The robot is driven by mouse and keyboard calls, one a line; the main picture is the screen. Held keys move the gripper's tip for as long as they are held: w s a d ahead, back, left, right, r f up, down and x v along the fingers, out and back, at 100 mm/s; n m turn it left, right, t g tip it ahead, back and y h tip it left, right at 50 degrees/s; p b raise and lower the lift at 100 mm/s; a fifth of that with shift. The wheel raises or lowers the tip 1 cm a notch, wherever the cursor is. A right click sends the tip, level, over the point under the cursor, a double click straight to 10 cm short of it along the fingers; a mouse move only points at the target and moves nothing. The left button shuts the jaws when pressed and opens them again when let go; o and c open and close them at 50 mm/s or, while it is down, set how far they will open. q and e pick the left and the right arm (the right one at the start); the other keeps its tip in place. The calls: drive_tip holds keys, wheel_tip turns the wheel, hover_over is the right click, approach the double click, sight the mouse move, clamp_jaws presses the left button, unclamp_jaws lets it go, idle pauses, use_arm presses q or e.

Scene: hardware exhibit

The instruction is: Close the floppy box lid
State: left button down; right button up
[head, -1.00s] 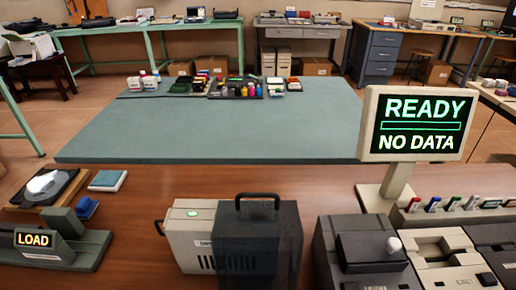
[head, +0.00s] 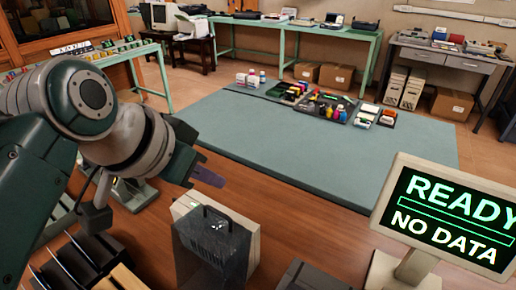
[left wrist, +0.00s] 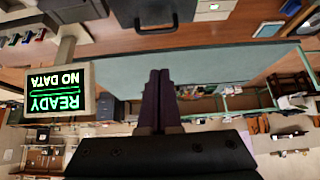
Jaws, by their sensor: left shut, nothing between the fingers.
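No box is clearly marked as the floppy box, and I cannot tell for certain which one it is. A dark, smoky box (head: 212,250) with a black carry handle stands on the wooden counter against a beige case. Its dark end and handle also show at the top of the left wrist view (left wrist: 150,12). My left gripper (head: 208,177) is above the counter, up and left of this box and apart from it. Its purple fingers are together and empty in the left wrist view (left wrist: 158,100). My right gripper is not in view.
A monitor (head: 445,220) reading READY, NO DATA stands at the right. Dark slotted racks (head: 85,265) are at the lower left. A teal mat (head: 330,150) lies behind the counter, bare in front and holding bottles and trays (head: 325,105) at its far edge.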

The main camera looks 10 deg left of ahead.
use_arm(q)
drive_tip(key=b+x, duration=0.2)
drive_tip(key=x, duration=0.6)
drive_tip(key=shift+f, duration=0.2)
drive_tip(key=s+p, duration=0.1)
drive_tip(key=s, duration=0.1)
drive_tip(key=s+a+p, duration=0.1)
drive_tip(key=shift+a+r+p, duration=0.1)
drive_tip(key=shift+r+p, duration=0.25)
drive_tip(key=shift+s+a+f, duration=0.15)
drive_tip(key=shift+s, duration=0.25)
